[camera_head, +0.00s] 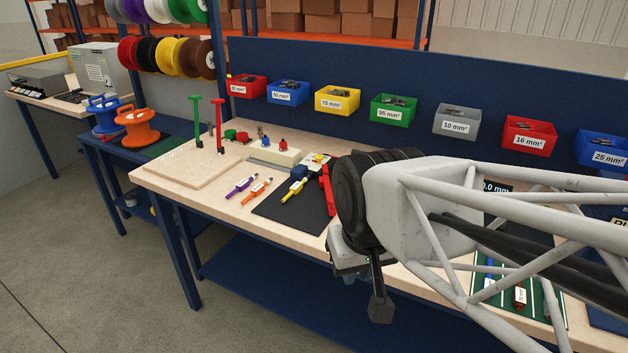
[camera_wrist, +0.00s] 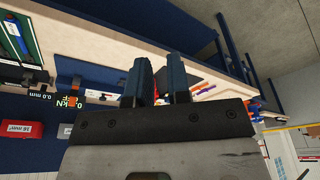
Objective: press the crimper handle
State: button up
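A red lever-like bar (camera_head: 327,188) stands at the right edge of a black mat (camera_head: 303,213), partly hidden by my arm. It looks like the crimper handle, but I cannot be sure. A dark blue block (camera_head: 299,172) and a yellow-handled tool (camera_head: 294,189) are beside it. My gripper (camera_head: 378,306) hangs in front of the bench edge, apart from the red bar. In the wrist view my gripper (camera_wrist: 160,72) shows two dark fingers with a gap between them and nothing held.
Purple (camera_head: 240,186) and orange (camera_head: 257,191) tools lie left of the mat. A wooden board (camera_head: 180,165) with upright green and red levers is at the bench's left. Labelled bins (camera_head: 337,101) line the back panel. The floor in front is clear.

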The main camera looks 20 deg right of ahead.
jog(key=shift+w, duration=0.25)
jog(key=shift+c, duration=1.1)
jog(key=shift+w+d+m, duration=0.1)
jog(key=shift+w+m, duration=0.2)
jog(key=shift+m, duration=0.2)
grip_shut()
jog(key=w+d+f+m+y, duration=0.1)
jog(key=w+d+m+y, duration=0.1)
jog(key=w+d+m, duration=0.5)
jog(key=w+f+m+y, duration=0.1)
jog(key=w+m+y, duration=0.1)
jog(key=w+m, duration=0.6)
jog(key=w+d+f+m+t+y, duration=0.1)
jog(key=w+d+f+m, duration=0.1)
jog(key=w+d+m, duration=0.2)
jog(key=w+d+f+m+t+y, duration=0.1)
jog(key=w+d+f+m, duration=0.2)
jog(key=w+d, duration=0.7)
jog(key=d+m, duration=0.1)
jog(key=m, duration=0.1)
jog(key=shift+w+f+m+t, duration=0.3)
jog(key=shift+w+f, duration=0.05)
jog(key=shift+w, duration=0.05)
